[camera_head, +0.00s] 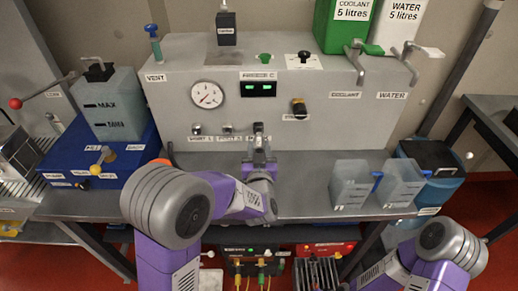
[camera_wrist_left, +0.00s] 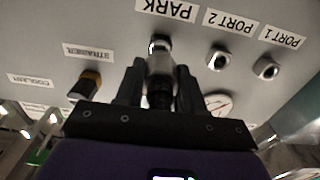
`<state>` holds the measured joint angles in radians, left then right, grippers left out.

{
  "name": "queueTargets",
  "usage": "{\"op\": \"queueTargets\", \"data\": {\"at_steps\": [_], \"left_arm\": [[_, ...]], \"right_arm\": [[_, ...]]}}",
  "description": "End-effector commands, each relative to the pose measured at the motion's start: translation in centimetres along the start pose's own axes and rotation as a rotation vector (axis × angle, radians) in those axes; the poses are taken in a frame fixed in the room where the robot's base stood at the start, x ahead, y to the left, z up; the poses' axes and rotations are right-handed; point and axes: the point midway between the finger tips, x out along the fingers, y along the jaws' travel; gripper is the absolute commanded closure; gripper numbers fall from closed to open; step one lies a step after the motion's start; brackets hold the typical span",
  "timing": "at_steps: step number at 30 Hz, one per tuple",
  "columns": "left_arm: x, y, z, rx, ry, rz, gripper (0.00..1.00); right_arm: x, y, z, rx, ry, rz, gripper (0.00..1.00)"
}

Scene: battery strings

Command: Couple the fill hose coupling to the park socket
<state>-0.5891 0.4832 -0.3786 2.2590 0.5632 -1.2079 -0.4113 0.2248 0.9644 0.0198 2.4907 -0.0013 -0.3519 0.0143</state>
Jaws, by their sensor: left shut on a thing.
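My left gripper (camera_head: 261,143) is at the front of the grey cabinet, just below its pressure display. In the left wrist view, where the labels are upside down, my left gripper (camera_wrist_left: 160,84) is shut on the metal fill hose coupling (camera_wrist_left: 160,62). The coupling lies between the two dark fingers, its tip against or very close to the park socket (camera_wrist_left: 158,43) beside the PARK label (camera_wrist_left: 166,10). I cannot tell whether it is locked on. In the head view my gripper mostly hides the coupling and socket. My right gripper is out of view.
Two sockets, PORT 1 (camera_wrist_left: 266,68) and PORT 2 (camera_wrist_left: 218,58), sit beside the park socket. The cabinet (camera_head: 175,85) carries a gauge (camera_head: 207,94) and a black knob (camera_head: 299,108). A blue tank unit (camera_head: 122,155) stands left, and clear jugs (camera_head: 350,188) stand right.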

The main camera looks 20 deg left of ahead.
Motion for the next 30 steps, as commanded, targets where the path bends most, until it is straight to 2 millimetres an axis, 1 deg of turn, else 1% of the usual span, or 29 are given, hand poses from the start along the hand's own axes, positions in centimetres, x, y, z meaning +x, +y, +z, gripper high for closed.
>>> {"op": "queueTargets", "data": {"at_steps": [14,30], "left_arm": [[0.1,0.0,-0.1,-0.001,0.002,0.0,0.98],[1.4,0.0,-0.1,-0.001,0.002,-0.001,0.98]], "right_arm": [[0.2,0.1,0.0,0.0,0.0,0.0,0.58],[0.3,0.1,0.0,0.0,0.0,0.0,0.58]]}}
